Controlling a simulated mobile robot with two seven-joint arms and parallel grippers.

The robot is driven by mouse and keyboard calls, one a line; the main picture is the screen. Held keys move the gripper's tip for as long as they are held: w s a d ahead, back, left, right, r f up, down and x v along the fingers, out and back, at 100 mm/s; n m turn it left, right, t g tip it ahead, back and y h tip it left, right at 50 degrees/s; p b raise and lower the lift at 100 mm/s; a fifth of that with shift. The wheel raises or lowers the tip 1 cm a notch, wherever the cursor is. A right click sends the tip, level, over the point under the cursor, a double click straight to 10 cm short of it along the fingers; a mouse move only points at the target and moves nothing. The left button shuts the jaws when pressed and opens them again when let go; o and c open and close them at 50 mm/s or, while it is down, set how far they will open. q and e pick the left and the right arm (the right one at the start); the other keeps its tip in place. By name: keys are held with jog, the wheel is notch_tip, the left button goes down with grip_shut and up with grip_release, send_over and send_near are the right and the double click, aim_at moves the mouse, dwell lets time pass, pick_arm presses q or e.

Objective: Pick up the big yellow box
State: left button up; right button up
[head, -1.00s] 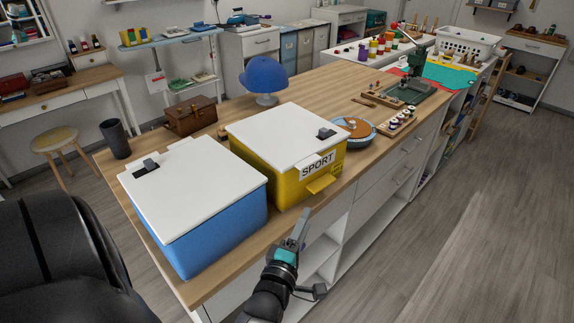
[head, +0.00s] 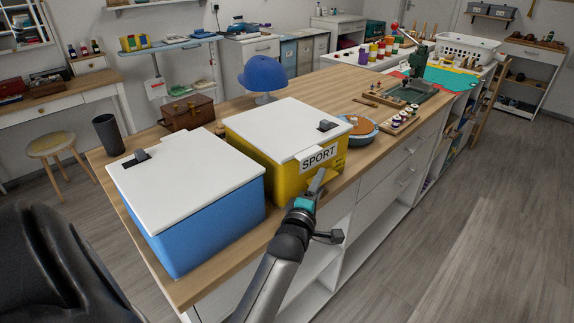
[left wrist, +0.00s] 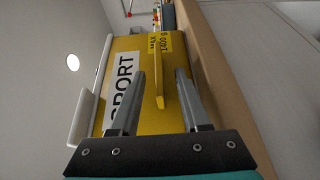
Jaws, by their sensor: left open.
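The big yellow box (head: 293,182) stands on the wooden counter with a white lid and a SPORT label on its front. In the left wrist view its yellow front (left wrist: 133,50) fills the middle, turned sideways. A yellow handle tab (left wrist: 158,76) sticks out of that front, between my two open fingers. My left gripper (head: 318,181) is open at the box's front, just below the label; it also shows in the left wrist view (left wrist: 160,85). I cannot tell whether a finger touches the tab. My right gripper is not in view.
A blue box (head: 205,230) with a white lid (head: 185,178) stands left of the yellow box. A blue cap (head: 263,74), a brown case (head: 187,113) and a round blue dish (head: 359,128) are nearby on the counter (head: 322,88). The floor at right is clear.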

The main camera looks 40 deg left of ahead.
pick_arm(q)
jog(key=shift+w+a, duration=0.1)
jog(key=shift+w, duration=0.15)
grip_shut()
dwell(1.3)
jog(key=shift+r, duration=0.25)
